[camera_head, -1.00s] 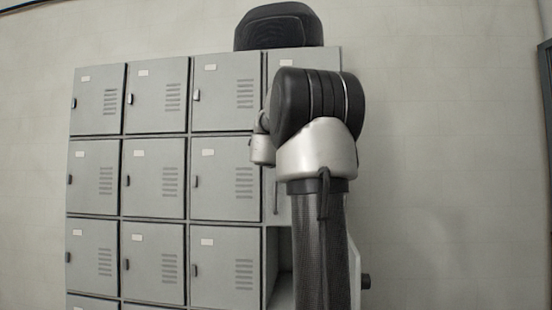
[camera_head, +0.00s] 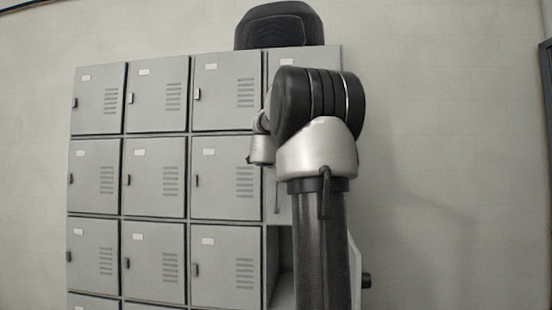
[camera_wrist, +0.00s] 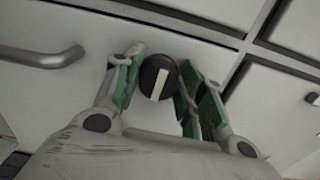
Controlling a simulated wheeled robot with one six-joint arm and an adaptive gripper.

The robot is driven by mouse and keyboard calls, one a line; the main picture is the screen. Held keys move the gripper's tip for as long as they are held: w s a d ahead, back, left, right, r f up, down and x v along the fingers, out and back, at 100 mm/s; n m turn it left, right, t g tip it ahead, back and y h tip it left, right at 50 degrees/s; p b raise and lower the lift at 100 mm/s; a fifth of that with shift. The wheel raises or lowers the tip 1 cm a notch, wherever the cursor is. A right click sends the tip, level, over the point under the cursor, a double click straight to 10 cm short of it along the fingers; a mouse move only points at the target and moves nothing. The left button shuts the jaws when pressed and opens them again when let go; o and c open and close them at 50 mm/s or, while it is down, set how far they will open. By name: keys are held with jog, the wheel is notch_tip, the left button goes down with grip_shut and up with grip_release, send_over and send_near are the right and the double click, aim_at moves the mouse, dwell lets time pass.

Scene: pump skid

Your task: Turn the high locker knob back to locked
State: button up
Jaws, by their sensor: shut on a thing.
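The high locker knob (camera_wrist: 157,80) is a round black knob with a white bar mark, seen in the wrist view. The mark stands near upright in the picture, tilted slightly to the right at its top. My gripper (camera_wrist: 160,88) has its green-padded fingers on both sides of the knob and is shut on it. The knob sits on a pale grey locker door (camera_wrist: 90,95). In the head view my arm hides the knob and my fingers.
A metal bar handle (camera_wrist: 40,58) is left of the knob in the wrist view. The locker bank (camera_head: 155,137) has several closed doors. Below, by my arm, a compartment stands open (camera_head: 283,255), its door (camera_head: 354,268) swung outward. A black case (camera_head: 277,26) rests on top.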

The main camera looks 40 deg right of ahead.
jog(key=shift+n, duration=0.3)
dwell(0.4)
jog(key=o, duration=1)
jog(key=v, duration=1.2)
